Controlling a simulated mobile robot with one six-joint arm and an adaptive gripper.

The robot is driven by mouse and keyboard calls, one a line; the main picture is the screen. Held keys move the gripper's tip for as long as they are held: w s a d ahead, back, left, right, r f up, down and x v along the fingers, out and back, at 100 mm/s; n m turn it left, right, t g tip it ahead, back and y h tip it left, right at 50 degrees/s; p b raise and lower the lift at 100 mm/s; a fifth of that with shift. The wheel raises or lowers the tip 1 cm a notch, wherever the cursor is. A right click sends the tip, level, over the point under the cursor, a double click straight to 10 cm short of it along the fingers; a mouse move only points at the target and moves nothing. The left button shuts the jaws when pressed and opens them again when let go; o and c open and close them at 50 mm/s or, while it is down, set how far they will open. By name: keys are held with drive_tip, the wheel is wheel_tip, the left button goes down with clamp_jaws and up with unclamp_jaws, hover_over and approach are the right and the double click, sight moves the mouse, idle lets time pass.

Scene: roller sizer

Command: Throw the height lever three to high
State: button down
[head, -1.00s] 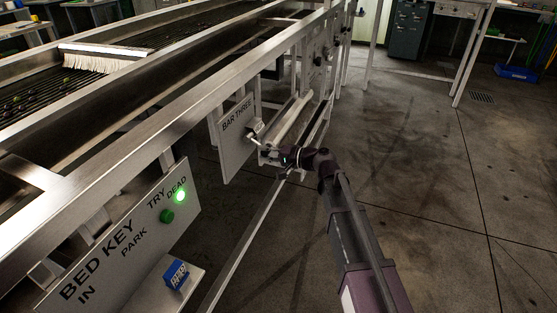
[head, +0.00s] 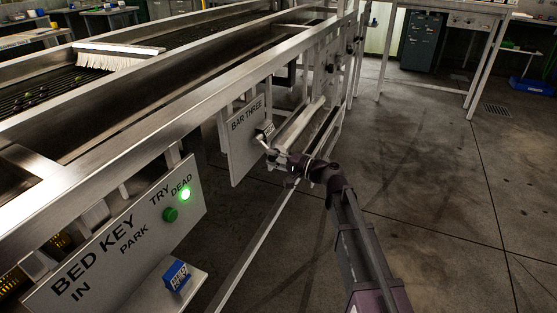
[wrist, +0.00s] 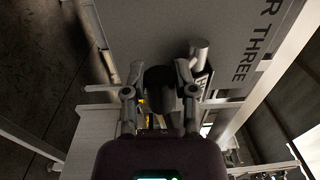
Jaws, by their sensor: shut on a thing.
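The grey plate marked BAR THREE (head: 240,150) hangs from the machine's side frame, and it also fills the top of the wrist view (wrist: 150,30). In the wrist view a dark rounded lever grip (wrist: 160,84) sits between the two fingers of my gripper (wrist: 160,97). My gripper is shut on it, just in front of the plate. A short silver post (wrist: 200,54) and a small tag with a letter H lie just right of the fingers. In the head view my gripper (head: 284,158) is small and hides most of the lever, so its exact position is unclear.
A panel marked BED KEY (head: 120,245) with a lit green lamp (head: 185,194) stands nearer on the left. A blue tag (head: 177,275) sits on a ledge below it. Frame rails run beside and below my gripper. The concrete floor to the right is clear.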

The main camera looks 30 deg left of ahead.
drive_tip(key=shift+c, duration=2)
unclamp_jaws()
drive_tip(key=shift+w+a, duration=0.15)
drive_tip(key=shift+a, duration=0.05)
drive_tip(key=shift+d, duration=0.1)
drive_tip(key=shift+s, duration=0.2)
